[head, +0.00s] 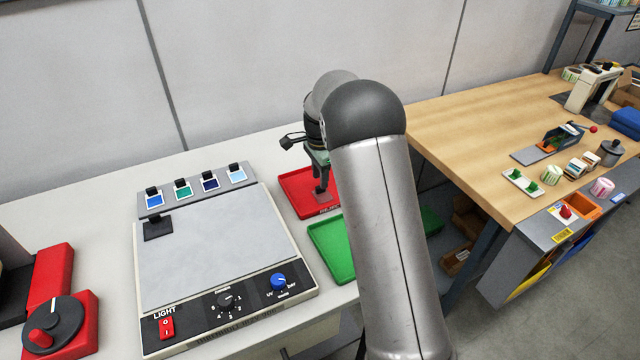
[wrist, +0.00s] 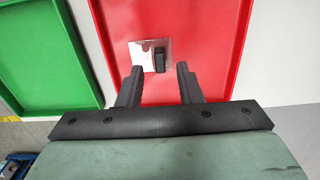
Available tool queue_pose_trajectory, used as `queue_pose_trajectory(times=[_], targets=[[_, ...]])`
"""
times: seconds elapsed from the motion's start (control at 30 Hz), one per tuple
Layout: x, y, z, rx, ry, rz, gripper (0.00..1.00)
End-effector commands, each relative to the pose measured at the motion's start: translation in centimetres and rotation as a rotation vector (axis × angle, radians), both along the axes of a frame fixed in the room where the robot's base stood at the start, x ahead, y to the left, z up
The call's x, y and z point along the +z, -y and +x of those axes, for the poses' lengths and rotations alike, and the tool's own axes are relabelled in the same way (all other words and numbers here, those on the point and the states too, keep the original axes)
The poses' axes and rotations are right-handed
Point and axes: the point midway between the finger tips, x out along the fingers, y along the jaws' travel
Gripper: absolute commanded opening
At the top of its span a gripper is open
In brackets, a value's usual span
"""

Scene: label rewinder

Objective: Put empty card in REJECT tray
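The red tray (head: 294,188), with partly readable white lettering on its front rim, stands on the pale bench right of the light box. In the wrist view the red tray (wrist: 215,30) fills the middle. A small clear or pale card (wrist: 141,50) with a black grip block (wrist: 159,60) shows over the tray floor and appears to lie on it. My gripper (wrist: 160,71) is open. Its two fingers stand apart on either side of the block's near end, with gaps to both. In the head view my gripper (head: 322,178) is low over the tray.
A green tray (head: 331,252) sits close in front of the red one. A light box (head: 215,250) is at left, with a dark clip-like block (head: 157,228) on its corner. A rack (head: 195,190) behind it holds several coloured cards with black grips. A wooden bench (head: 480,120) is at right.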

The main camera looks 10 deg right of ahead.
Motion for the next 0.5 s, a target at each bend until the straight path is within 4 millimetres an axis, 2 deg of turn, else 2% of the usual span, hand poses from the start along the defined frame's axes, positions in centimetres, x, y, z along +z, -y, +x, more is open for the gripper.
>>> queue_pose_trajectory(times=[0.1,0.3,0.5], targets=[[2.7,0.0,0.1,0.001,0.005,-0.001,0.33],[6.6,-0.1,0.0,0.001,0.003,0.0,0.33],[8.5,0.0,0.0,0.001,0.0,-0.001,0.33]])
